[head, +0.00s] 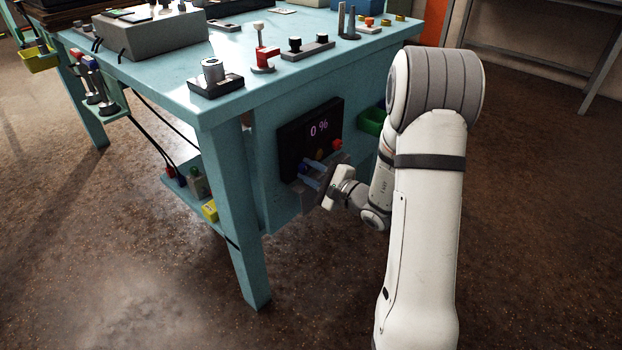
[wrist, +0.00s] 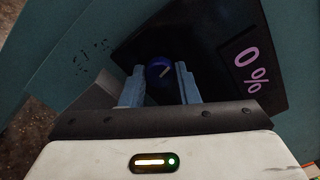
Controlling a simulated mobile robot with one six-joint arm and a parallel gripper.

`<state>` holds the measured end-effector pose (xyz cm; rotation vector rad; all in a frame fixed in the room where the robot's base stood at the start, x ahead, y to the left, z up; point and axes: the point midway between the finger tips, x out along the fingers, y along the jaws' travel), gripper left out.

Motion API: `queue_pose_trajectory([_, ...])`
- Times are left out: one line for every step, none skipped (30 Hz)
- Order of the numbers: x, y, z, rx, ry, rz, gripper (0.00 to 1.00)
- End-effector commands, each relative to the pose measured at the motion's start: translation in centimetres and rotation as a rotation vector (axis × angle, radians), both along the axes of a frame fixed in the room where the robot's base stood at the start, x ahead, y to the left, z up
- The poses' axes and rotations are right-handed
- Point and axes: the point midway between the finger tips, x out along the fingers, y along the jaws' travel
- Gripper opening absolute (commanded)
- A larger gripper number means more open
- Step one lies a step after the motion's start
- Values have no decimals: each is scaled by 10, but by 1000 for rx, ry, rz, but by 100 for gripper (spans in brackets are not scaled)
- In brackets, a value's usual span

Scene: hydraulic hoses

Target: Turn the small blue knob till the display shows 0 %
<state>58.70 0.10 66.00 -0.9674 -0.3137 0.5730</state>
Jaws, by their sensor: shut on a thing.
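The small blue knob (wrist: 159,71) is on the dark panel and sits between my gripper's fingers in the wrist view; a light pointer mark shows on its face. My gripper (wrist: 160,84) is shut on the knob, one blue-grey finger on each side. The display (head: 319,128) on the dark panel reads "0 %" in pink; it also shows in the wrist view (wrist: 250,70). In the head view my gripper (head: 309,176) is at the panel's lower part and hides the blue knob.
A red knob (head: 337,143) and an orange-yellow one sit on the panel close to my gripper. A green bin (head: 372,122) hangs to the right. The teal table (head: 190,80) above carries several fittings. Open floor lies in front.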

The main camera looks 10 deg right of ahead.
Motion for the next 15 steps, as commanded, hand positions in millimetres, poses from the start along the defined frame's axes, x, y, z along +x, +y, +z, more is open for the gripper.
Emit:
queue_pose_trajectory([1,-2,-1,-11,-11,-5,5])
queue_pose_trajectory([1,-2,0,-17,-16,-5,5])
queue_pose_trajectory([1,-2,0,-24,-20,-5,5])
queue_pose_trajectory([1,-2,0,-27,-23,-5,5])
queue_pose_trajectory([1,-2,0,-30,-25,-5,5])
queue_pose_trajectory([1,-2,1,-33,-27,-5,5])
queue_pose_trajectory([1,-2,1,-35,-29,-5,5])
queue_pose_trajectory([1,-2,1,-37,-30,-5,5])
queue_pose_trajectory([1,-2,1,-38,-30,-5,5])
queue_pose_trajectory([1,-2,1,-39,-30,-5,5])
queue_pose_trajectory([1,-2,1,-39,-30,-5,5])
queue_pose_trajectory([1,-2,1,-39,-30,-5,5])
queue_pose_trajectory([1,-2,1,-39,-30,-5,5])
queue_pose_trajectory([1,-2,1,-39,-30,-5,5])
queue_pose_trajectory([1,-1,2,-39,-30,-5,5])
